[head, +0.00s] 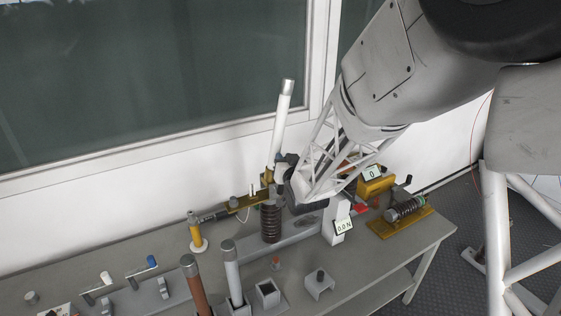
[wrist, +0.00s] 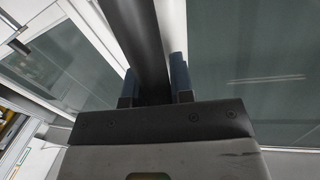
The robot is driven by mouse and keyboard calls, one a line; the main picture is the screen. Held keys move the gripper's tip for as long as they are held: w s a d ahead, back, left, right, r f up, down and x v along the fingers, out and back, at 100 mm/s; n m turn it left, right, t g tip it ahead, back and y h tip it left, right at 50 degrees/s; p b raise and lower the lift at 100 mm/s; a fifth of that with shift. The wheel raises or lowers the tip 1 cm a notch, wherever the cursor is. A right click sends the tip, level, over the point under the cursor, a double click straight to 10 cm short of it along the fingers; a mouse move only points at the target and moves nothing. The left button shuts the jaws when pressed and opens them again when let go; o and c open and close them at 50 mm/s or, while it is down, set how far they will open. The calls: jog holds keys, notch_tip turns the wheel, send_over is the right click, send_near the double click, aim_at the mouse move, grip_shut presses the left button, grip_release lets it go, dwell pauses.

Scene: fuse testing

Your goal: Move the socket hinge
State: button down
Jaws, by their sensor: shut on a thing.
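A tall white fuse tube (head: 282,118) with a silver cap stands almost upright, leaning slightly right, above the coiled insulator at the back of the table. A small brass-coloured socket hinge (head: 268,176) shows at its lower end, partly hidden by my gripper. My gripper (head: 280,168) reaches in from the right at the tube's lower part. In the wrist view, the blue-padded fingers of my gripper (wrist: 155,82) are shut on the tube (wrist: 148,40), which looks dark there and runs up out of the frame. The hinge cannot be made out in the wrist view.
The brown coiled insulator (head: 271,222) stands below the hinge. A force display (head: 343,227) reads 0.0 N. Brown (head: 196,283) and white (head: 233,272) capped tubes stand in front. A coil on a yellow base (head: 405,212) is at right. The window wall is close behind.

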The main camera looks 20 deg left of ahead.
jog(key=w+d+f+m+g+y, duration=0.1)
jog(key=w+d+f+m+g, duration=0.2)
jog(key=w+d+f+m, duration=0.3)
jog(key=shift+f+m, duration=2.5)
jog(key=shift+m, duration=1.3)
jog(key=shift+f, duration=0.1)
jog(key=c, duration=1)
grip_release()
jog(key=shift+d, duration=0.1)
jog(key=v, duration=0.7)
jog(key=shift+s+d, duration=0.2)
jog(key=shift+d, duration=0.1)
